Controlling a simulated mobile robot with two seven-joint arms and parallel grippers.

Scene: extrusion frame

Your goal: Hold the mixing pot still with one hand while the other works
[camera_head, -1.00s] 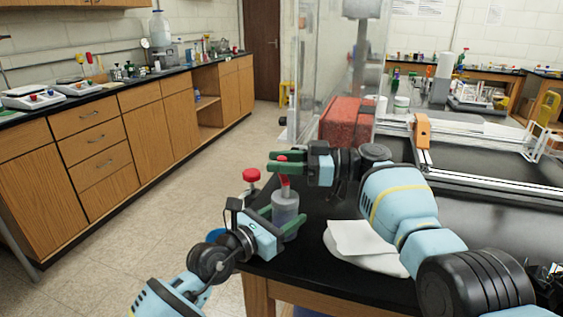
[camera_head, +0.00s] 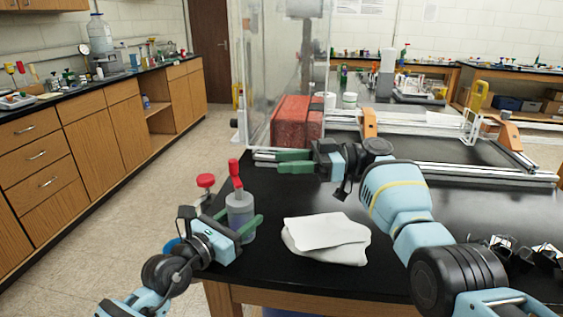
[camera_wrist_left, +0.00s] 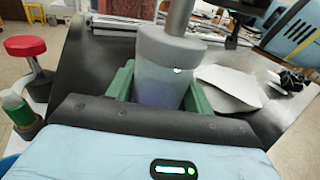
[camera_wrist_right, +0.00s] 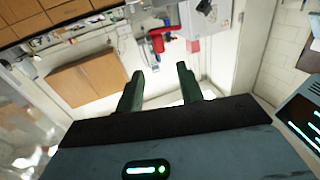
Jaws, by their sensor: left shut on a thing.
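The mixing pot (camera_head: 240,216) is a grey, translucent pot standing at the near left corner of the black table. A grey rod (camera_wrist_left: 180,15) with a red handle (camera_head: 235,171) rises from it. My left gripper (camera_head: 241,221) is shut on the pot, one green finger on each side. In the left wrist view the pot (camera_wrist_left: 158,78) sits between the fingers, with darker contents low inside. My right gripper (camera_head: 278,161) is above the table, right of the red handle and apart from it. Its fingers are open and empty in the right wrist view (camera_wrist_right: 158,82).
A white folded cloth (camera_head: 326,238) lies right of the pot. A red block (camera_head: 292,122) and an extrusion frame (camera_head: 470,172) are farther back. Small black clips (camera_head: 515,252) lie at the right.

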